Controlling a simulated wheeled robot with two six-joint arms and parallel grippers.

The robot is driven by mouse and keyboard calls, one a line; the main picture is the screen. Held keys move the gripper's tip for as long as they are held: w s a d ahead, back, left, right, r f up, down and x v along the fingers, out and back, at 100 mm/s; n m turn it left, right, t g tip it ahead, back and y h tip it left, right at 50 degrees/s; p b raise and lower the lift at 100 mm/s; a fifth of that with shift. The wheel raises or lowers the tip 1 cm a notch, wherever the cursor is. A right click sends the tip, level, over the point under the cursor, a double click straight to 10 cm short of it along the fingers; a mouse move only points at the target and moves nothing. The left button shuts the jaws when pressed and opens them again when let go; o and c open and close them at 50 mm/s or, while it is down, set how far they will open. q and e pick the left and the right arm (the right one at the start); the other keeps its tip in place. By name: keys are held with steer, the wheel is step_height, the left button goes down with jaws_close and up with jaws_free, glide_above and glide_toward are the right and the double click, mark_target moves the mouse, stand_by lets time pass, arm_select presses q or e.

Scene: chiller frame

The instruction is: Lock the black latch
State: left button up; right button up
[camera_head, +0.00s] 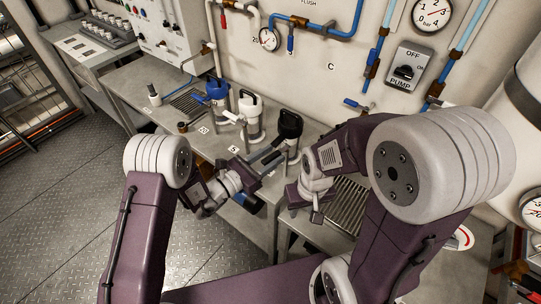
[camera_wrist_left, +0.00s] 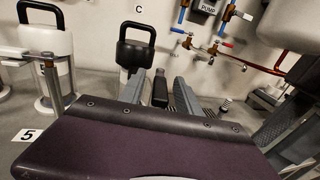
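A canister with a black handle (camera_head: 289,124) stands on the bench. It also shows in the left wrist view (camera_wrist_left: 136,48). In the left wrist view a narrow black piece, seemingly the black latch (camera_wrist_left: 160,88), stands in front of that canister. It lies between the two fingers of my left gripper (camera_wrist_left: 160,92), which are apart; contact cannot be told. In the head view my left gripper (camera_head: 271,156) is just left of the canister's lower part. My right gripper (camera_head: 316,214) hangs lower and to the right, pointing down; its finger opening is not clear.
A white-handled canister (camera_head: 250,112) and a blue-handled one (camera_head: 217,92) stand left of the black one. Pipes and a pump switch (camera_head: 408,69) are on the wall behind. A ribbed drain grate (camera_head: 348,203) lies at right. The bench front is open floor.

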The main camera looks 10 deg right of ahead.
arm_select(q)
jaws_close()
stand_by(1.4)
